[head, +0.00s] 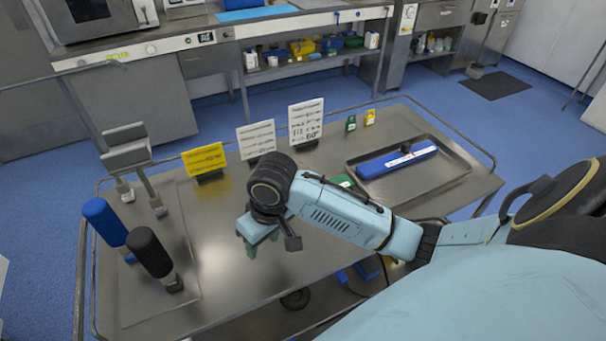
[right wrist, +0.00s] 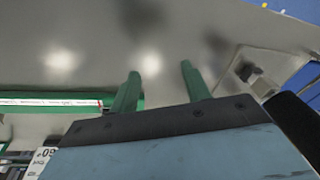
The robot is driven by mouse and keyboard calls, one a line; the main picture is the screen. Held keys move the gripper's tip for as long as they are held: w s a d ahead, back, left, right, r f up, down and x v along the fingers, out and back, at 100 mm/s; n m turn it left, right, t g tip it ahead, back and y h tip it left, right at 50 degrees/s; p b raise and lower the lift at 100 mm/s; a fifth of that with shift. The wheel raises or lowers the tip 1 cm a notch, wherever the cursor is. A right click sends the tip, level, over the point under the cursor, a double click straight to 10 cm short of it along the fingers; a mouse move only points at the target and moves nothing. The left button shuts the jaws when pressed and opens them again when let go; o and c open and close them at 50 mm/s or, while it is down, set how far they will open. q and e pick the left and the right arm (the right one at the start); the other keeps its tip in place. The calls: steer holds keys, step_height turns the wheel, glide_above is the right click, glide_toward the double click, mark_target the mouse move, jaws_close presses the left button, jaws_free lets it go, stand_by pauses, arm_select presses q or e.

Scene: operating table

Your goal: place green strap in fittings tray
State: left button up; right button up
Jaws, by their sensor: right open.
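The green strap lies on the steel table. In the head view only a small green part of it (head: 344,181) shows, beside the tray's left edge; my right arm hides the rest. In the right wrist view it is a long green bar (right wrist: 45,106) with a white label strip, left of the fingers. The fittings tray (head: 462,178) is a shallow metal tray at the table's right, holding a blue strap (head: 397,160). My right gripper (head: 252,248), also in the right wrist view (right wrist: 160,82), is open with nothing between its green fingers, left of the strap. My left gripper is not in view.
Yellow (head: 204,160) and white (head: 256,140) sign cards stand along the table's back, with small green (head: 351,123) and yellow (head: 370,117) items. Blue (head: 105,222) and black (head: 150,252) handled items stand at the left. The table's front middle looks clear.

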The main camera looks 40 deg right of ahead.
steer(key=w+d+r+m+g+h, duration=0.1)
steer(key=w+d+r+m, duration=0.4)
steer(key=w+d+r, duration=0.55)
steer(key=shift+d+f+b, duration=0.1)
steer(key=shift+f+b, duration=0.7)
steer(key=shift+f, duration=5.45)
jaws_close()
